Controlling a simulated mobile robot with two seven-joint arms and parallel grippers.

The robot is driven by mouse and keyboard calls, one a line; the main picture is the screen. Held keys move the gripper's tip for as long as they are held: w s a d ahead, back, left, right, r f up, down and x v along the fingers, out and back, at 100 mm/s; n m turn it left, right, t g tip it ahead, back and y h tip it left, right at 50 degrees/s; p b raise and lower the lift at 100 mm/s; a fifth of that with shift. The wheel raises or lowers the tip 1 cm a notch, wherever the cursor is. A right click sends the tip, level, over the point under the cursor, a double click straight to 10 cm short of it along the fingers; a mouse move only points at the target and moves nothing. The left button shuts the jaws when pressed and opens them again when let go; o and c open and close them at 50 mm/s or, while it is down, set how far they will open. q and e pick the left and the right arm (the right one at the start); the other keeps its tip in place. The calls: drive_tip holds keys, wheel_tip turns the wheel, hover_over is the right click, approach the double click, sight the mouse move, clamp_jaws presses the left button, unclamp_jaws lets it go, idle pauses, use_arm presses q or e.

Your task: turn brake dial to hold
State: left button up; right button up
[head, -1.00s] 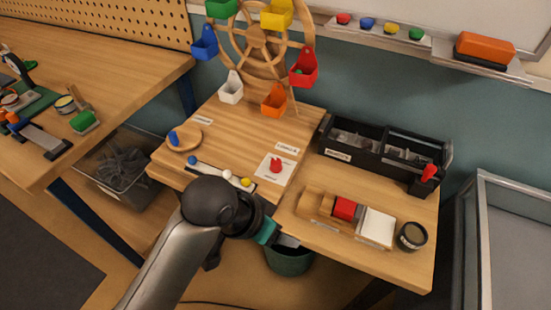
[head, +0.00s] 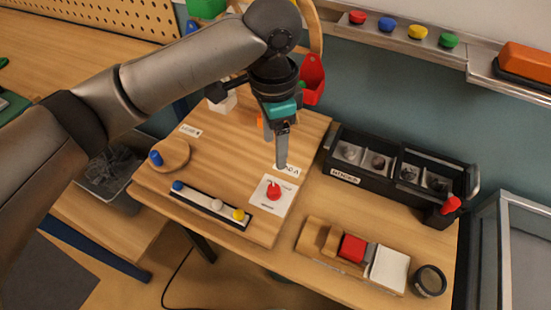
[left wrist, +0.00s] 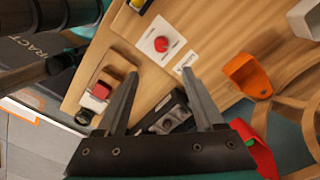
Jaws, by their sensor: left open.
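The brake dial (head: 273,191) is a red knob on a white square plate near the front right of the raised wooden board (head: 150,196). In the left wrist view the red dial (left wrist: 161,44) lies beyond the fingertips, on its white plate. My left gripper (head: 281,165) points down just behind the dial, above the board and apart from the knob. In the left wrist view its two fingers (left wrist: 168,84) are spread with nothing between them. The plate's lettering is too small to read. My right gripper is in neither view.
A strip with blue, white and yellow knobs (head: 212,206) lies left of the dial. A black compartment box (head: 345,176) stands to the right, with a red-and-white block set (head: 351,246) in front. The wheel's red bucket (head: 313,80) hangs close behind my gripper.

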use_arm(q)
drive_tip(key=b, duration=0.3)
hover_over(274, 188)
wheel_tip(274, 188, down, 7)
drive_tip(key=shift+s+f, duration=0.1)
wheel_tip(274, 188, down, 3)
drive_tip(key=shift+f, duration=0.15)
wheel_tip(274, 188, down, 4)
drive_tip(key=shift+r+b, duration=0.25)
drive_tip(key=shift+b, duration=0.6)
drive_tip(key=shift+f, duration=0.45)
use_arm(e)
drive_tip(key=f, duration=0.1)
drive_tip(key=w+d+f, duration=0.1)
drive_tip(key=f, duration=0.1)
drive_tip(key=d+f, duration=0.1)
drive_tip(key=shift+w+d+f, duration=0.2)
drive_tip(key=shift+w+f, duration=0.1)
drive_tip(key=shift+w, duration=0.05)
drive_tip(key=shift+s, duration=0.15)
use_arm(q)
drive_tip(key=shift+c, duration=1.4)
clamp_jaws()
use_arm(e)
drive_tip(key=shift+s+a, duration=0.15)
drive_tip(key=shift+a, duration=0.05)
